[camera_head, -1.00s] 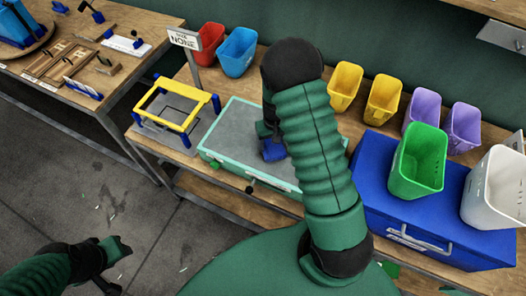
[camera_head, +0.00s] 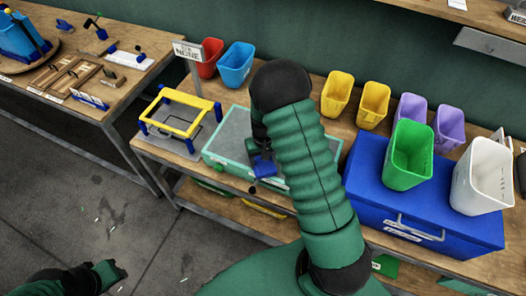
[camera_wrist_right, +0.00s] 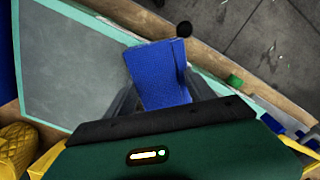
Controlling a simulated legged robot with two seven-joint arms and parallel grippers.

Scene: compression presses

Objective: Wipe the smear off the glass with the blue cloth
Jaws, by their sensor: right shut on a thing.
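The grey glass pane (camera_head: 232,130) lies flat in a mint-green frame (camera_head: 224,166) on the wooden bench. It fills the left of the right wrist view (camera_wrist_right: 70,75). My right gripper (camera_head: 262,152) is over the pane's near side, shut on the blue cloth (camera_head: 264,168). In the right wrist view the cloth (camera_wrist_right: 158,75) sticks out as a flat block between the fingers, overlapping the frame's edge; I cannot tell whether it touches the glass. I can make out no smear; my right arm hides part of the pane. My left gripper (camera_head: 108,274) is low at left, away from the bench.
A yellow stand with blue feet (camera_head: 180,112) is left of the frame. A black knob (camera_head: 252,189) shows at the frame's near edge. Red and blue bins (camera_head: 236,65) stand behind. A blue chest (camera_head: 372,192) carrying green and white bins is at right.

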